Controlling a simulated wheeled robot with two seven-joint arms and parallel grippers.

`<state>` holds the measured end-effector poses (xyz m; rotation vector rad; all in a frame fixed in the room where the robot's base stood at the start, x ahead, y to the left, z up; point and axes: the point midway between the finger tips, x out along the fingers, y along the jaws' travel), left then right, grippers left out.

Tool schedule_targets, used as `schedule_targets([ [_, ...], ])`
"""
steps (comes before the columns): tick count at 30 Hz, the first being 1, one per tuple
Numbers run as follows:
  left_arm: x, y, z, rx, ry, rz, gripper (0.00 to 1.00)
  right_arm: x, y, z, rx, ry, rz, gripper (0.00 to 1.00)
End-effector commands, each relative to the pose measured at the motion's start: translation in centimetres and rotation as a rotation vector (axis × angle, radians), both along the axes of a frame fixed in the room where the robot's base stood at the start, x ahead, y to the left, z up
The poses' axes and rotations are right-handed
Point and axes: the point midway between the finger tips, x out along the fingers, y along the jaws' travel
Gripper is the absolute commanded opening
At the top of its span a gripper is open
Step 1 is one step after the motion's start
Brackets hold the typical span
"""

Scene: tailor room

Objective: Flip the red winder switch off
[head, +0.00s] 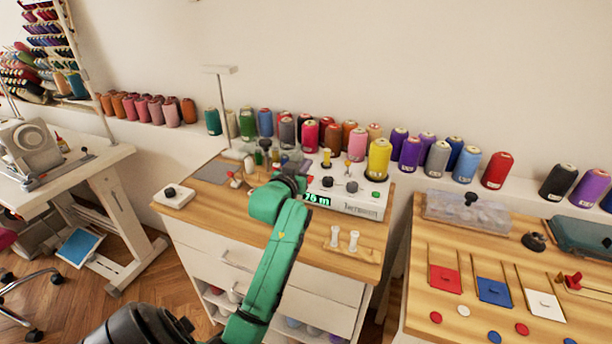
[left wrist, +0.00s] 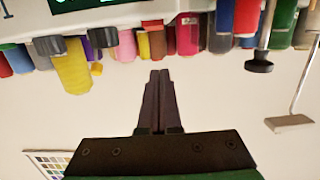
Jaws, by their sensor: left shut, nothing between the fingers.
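The white winder machine (head: 368,205) stands on the wooden top of the middle cabinet. It has black knobs, a green button and a lit green display (head: 317,199). Its panel edge also shows at the top of the left wrist view (left wrist: 115,15), which looks upside down. In the left wrist view the fingers (left wrist: 160,75) are together and empty. My right gripper is out of view.
A yellow cone (head: 378,160) stands at the machine's back right, with a row of thread cones behind. A small red-topped piece (head: 236,181) and a white box with a black knob (head: 174,196) are left. Two white spools (head: 353,241) stand in front. The cabinet's front right is mostly clear.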

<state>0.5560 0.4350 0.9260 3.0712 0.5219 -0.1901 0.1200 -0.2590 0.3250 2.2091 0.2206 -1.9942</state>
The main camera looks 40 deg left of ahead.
Motion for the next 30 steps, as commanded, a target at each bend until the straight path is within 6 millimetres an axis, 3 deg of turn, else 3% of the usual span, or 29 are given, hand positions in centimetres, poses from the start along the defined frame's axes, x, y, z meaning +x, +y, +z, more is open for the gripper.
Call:
schedule_targets([
  [3, 0.2, 0.0, -2.4, -0.002, 0.003, -0.001, 0.0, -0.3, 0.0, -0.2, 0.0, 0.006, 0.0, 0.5],
  [8, 0.4, 0.1, -3.8, 0.0, 0.001, -0.001, 0.0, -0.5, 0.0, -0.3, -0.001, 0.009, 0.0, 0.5],
  [19, 0.4, 0.1, -3.9, -0.001, 0.004, -0.001, 0.0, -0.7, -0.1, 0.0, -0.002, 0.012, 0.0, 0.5],
  [25, 0.5, 0.1, -3.2, -0.027, 0.08, -0.001, 0.0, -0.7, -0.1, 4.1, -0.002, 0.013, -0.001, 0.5],
  [27, 0.5, 0.1, -4.4, -0.028, 0.078, -0.001, 0.0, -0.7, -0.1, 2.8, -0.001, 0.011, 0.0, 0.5],
  [30, 0.5, 0.1, -4.5, -0.027, 0.077, -0.001, 0.0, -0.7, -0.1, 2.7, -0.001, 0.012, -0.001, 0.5],
])
